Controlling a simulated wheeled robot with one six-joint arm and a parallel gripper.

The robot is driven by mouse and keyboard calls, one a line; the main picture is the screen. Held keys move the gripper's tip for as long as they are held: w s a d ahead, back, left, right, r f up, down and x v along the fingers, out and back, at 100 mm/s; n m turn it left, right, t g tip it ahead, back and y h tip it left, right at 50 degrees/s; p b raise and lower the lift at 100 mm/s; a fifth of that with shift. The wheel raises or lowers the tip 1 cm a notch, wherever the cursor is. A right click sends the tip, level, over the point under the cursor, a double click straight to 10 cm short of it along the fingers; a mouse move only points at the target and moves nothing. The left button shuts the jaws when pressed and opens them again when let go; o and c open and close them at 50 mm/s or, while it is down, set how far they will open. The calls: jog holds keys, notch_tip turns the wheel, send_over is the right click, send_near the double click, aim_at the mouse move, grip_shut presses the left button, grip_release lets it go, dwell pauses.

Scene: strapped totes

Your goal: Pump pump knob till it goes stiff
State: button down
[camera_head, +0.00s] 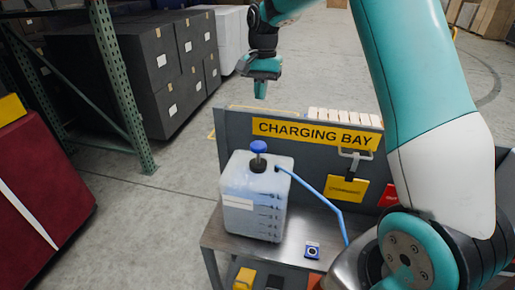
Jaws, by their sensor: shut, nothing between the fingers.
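The blue pump knob (258,147) sits on a short dark stem on top of a translucent white jug (238,205). The knob stands a little above the jug's top. The jug rests on a grey metal bench, and a blue hose (318,194) runs from its top right toward the lower right. My gripper (261,94) points downward with its fingers shut and empty. In the picture it is above the knob, with a clear gap between them; its exact depth relative to the knob is hard to tell.
A grey back panel with a yellow "CHARGING BAY" sign (318,134) rises behind the jug. A handle (354,154) and a yellow tag (347,189) are on the panel. A small blue-and-white item (312,250) lies on the bench (290,245). A green rack post (122,85) stands left.

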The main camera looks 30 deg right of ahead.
jog(key=r, duration=0.3)
jog(key=shift+d, duration=0.3)
dwell(0.6)
jog(key=s+a+r+n+y, duration=0.1)
jog(key=s+a+r+n, duration=0.2)
jog(key=s+a+n, duration=0.9)
jog(key=s+a+f+n+y, duration=0.1)
jog(key=s+a, duration=0.3)
jog(key=s, duration=0.6)
jog(key=s+a+f+n+y, duration=0.1)
jog(key=s+a+n, duration=0.2)
jog(key=s, duration=0.7)
jog(key=shift+a+f+n+t, duration=0.2)
jog(key=shift+a+n+t, duration=0.15)
jog(key=shift+a, duration=0.9)
